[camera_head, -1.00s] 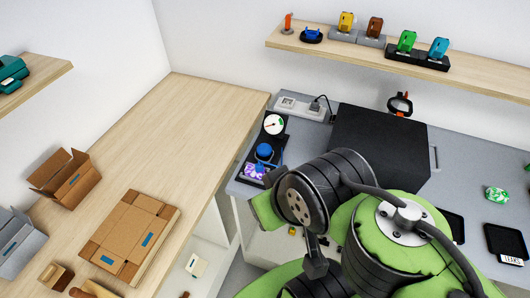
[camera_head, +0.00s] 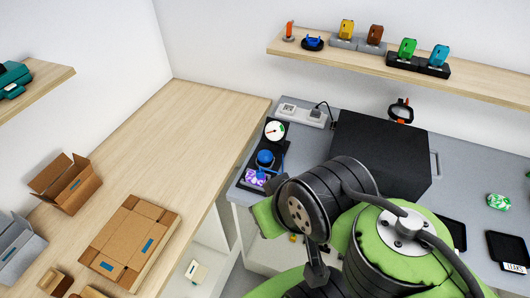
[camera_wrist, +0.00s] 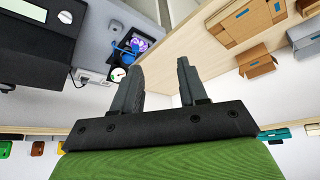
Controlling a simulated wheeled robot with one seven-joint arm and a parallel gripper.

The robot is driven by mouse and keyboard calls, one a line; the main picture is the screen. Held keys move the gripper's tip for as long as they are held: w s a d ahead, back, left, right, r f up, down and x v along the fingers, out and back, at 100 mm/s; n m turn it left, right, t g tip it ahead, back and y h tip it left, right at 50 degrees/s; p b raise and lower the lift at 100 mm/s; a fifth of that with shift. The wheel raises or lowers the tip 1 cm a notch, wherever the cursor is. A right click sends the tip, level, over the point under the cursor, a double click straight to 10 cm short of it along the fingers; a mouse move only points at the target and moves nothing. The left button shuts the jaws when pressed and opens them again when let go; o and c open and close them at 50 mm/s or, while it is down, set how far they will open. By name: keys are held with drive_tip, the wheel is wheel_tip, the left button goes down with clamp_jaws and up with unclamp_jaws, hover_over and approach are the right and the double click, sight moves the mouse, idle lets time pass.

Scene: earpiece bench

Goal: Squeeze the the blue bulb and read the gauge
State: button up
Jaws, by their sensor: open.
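The blue bulb (camera_head: 265,157) sits on a black base at the left end of the grey bench. In the head view my arm hides the gripper.
A black box (camera_head: 378,155) stands right of the gauge base. A power strip (camera_head: 302,114) lies behind it. A purple-patterned item (camera_head: 256,178) is in front of the bulb. The wooden table (camera_head: 165,150) at left holds cardboard boxes (camera_head: 130,237); its far part is clear.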

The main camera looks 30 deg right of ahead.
clamp_jaws()
idle(1.5)
